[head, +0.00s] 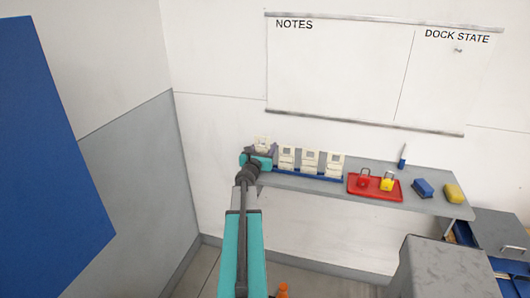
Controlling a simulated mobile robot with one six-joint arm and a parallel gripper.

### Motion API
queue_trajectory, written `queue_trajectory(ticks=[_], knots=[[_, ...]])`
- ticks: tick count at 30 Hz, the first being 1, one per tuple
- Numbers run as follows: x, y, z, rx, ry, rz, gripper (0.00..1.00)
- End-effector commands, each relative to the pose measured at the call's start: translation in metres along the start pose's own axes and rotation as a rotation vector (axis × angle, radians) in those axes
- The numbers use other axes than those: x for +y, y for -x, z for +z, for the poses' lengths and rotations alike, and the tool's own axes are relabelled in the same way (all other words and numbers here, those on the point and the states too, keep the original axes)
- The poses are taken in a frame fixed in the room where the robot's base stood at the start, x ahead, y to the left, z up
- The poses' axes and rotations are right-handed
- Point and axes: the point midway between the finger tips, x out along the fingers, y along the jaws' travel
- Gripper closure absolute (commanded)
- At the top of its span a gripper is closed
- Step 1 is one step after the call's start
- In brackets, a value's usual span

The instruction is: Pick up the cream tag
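Several cream, upright tag-like pieces stand in a row on the left part of the grey shelf, in a blue rack (325,180). Three show clearly: one at left (287,158), one in the middle (310,161) and one at right (336,164). A further cream piece (262,142) shows at the row's left end, right at my gripper and partly hidden by it. My gripper (262,151) is at this left end, with grey finger parts on either side of that piece. I cannot tell whether it touches or grips it.
A red tray (375,194) on the shelf (425,203) holds a red padlock (364,179) and a yellow padlock (387,182). Right of it are a blue block (423,188) and a yellow block (454,193). A grey box (443,268) stands in front at right; a blue panel (45,150) is at left.

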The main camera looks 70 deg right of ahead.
Motion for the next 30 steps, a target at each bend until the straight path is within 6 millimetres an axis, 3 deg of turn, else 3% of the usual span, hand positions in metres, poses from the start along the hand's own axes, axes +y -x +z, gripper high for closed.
queue_trajectory(ticks=[9,15,30], knots=[[0.000,0.000,0.046,-0.002,-0.002,0.000,0.75],[0.000,0.000,0.066,-0.001,-0.001,-0.001,0.75],[0.000,0.000,0.074,0.000,0.000,0.000,0.75]])
